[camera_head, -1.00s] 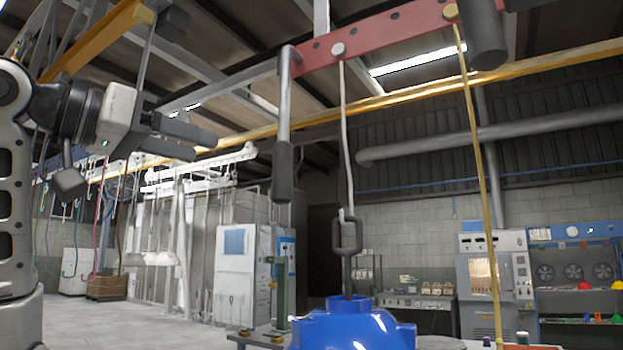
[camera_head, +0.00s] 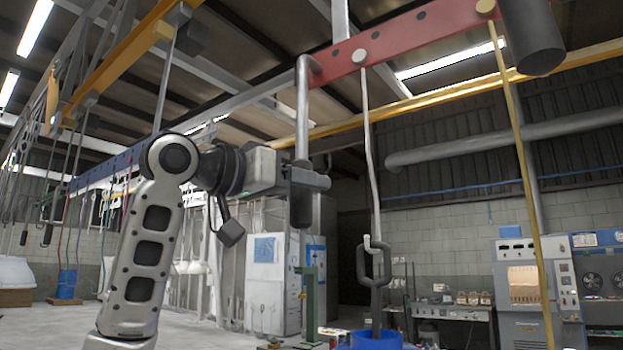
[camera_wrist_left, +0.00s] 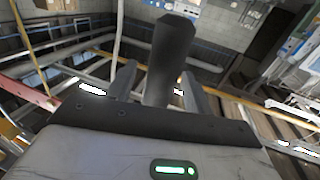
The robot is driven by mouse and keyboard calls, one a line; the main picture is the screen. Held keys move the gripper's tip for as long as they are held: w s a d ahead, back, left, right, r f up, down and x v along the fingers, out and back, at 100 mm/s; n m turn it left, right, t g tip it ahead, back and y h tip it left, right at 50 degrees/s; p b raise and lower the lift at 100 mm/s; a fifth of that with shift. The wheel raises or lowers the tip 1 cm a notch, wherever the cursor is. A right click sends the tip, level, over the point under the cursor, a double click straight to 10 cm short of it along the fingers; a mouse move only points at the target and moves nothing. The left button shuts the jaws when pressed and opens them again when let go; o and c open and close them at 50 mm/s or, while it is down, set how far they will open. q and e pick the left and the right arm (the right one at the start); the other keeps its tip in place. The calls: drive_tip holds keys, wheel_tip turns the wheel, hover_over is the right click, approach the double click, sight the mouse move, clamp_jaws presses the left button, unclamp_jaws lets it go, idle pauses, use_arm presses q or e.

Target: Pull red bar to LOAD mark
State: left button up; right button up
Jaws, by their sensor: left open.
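The red bar (camera_head: 425,30) hangs overhead at the upper right of the head view, with holes along its side; it also shows at the left of the wrist view (camera_wrist_left: 22,88). A grey pipe handle with a dark grip (camera_head: 301,212) hangs down from its left end. My left gripper (camera_head: 312,180) is at this grip, partly hiding it. In the wrist view the dark grip (camera_wrist_left: 172,45) stands between the open fingers (camera_wrist_left: 158,82), with some space visible beside it. I cannot make out a LOAD mark. My right gripper is not in view.
A rod with a chain link (camera_head: 373,262) hangs from the bar above a blue object (camera_head: 376,340). A yellow rod (camera_head: 525,180) and another dark grip (camera_head: 532,38) hang to the right. Cabinets (camera_head: 268,285) and benches stand behind. Grey floor shows at lower left.

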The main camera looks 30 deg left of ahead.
use_arm(q)
drive_tip(key=shift+x, duration=1.2)
